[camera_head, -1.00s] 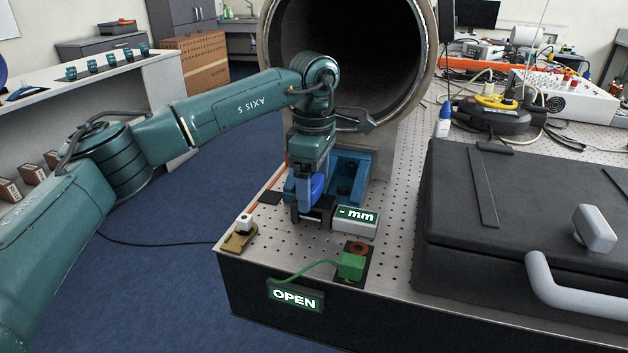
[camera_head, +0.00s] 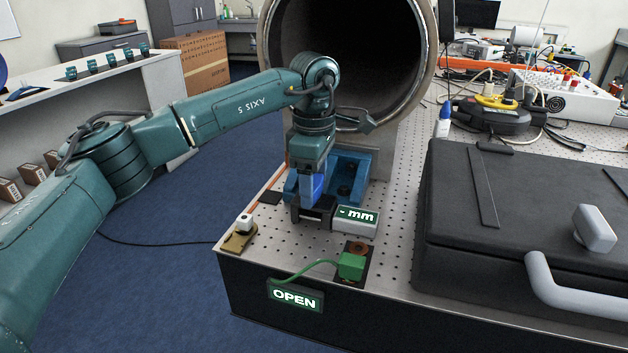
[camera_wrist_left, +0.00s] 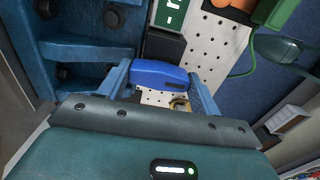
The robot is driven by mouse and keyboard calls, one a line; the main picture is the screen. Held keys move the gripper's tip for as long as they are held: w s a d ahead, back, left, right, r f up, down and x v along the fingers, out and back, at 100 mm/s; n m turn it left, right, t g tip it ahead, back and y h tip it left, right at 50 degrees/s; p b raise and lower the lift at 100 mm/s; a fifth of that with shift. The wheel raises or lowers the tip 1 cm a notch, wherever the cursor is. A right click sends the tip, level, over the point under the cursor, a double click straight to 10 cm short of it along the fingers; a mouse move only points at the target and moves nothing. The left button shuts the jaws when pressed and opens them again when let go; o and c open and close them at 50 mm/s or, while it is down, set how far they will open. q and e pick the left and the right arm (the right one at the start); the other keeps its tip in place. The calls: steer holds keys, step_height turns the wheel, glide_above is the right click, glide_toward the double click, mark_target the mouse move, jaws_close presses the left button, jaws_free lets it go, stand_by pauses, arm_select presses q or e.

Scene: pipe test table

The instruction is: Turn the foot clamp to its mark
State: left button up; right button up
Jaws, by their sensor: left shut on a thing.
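The foot clamp's bright blue handle (camera_wrist_left: 160,74) sits between the two fingers of my left gripper (camera_wrist_left: 163,88) in the left wrist view. In the head view my left gripper (camera_head: 311,205) points down, shut on that blue handle (camera_head: 318,185), in front of the blue bracket (camera_head: 351,168) at the pipe's foot. A black block lies at the fingertips, beside the small display reading "- mm" (camera_head: 357,217). The clamp's mark is not discernible, and the gripper hides part of the clamp. My right gripper is not in view.
The large pipe (camera_head: 267,45) stands just behind my left wrist. A green connector (camera_head: 351,265) with a cable and an "OPEN" sign (camera_head: 295,297) are at the table's front. A brass piece with a white knob (camera_head: 243,225) is near the left corner. A black case (camera_head: 470,245) fills the right.

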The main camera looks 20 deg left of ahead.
arm_select(q)
steer(key=shift+n, duration=0.4)
steer(key=n, duration=0.3)
steer(key=shift+n+p, duration=0.35)
steer(key=shift+n, duration=0.05)
steer(key=n, duration=0.4)
steer(key=shift+n, duration=0.3)
steer(key=n, duration=0.4)
steer(key=shift+p, duration=0.35)
steer(key=shift+n, duration=2.2)
steer(key=o, duration=1)
step_height(320, 180, up, 13)
steer(key=shift+r, duration=0.1)
